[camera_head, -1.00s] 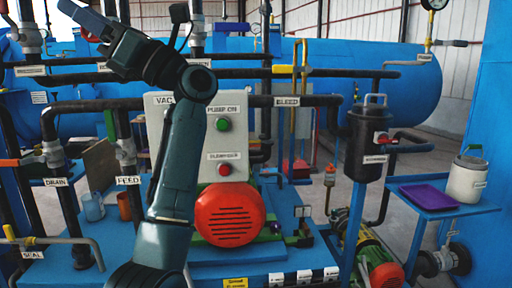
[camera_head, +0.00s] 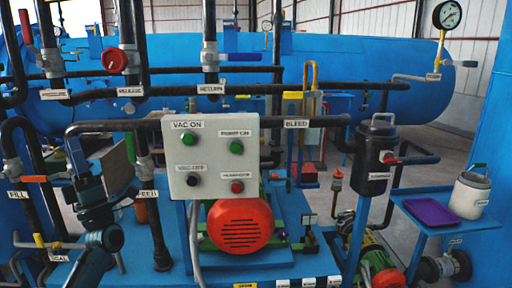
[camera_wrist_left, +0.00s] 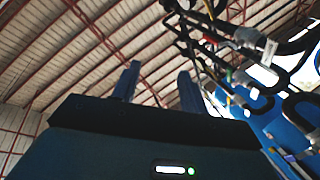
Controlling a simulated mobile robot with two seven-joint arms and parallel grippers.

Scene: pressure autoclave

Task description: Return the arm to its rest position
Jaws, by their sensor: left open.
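My left arm is folded low at the left of the head view, in front of the pipes. My left gripper (camera_head: 75,146) points upward there, beside the control panel (camera_head: 211,158) and apart from it. In the left wrist view its two blue fingers stand apart with nothing between them, so the gripper (camera_wrist_left: 157,82) is open and empty. My right gripper is not in view.
Black pipes with valves, such as a red-knobbed one (camera_head: 116,61), run close around the left arm. A red motor cover (camera_head: 240,226) sits below the panel. A blue side table (camera_head: 432,222) at the right holds a purple tray (camera_head: 432,211) and a white canister (camera_head: 469,193).

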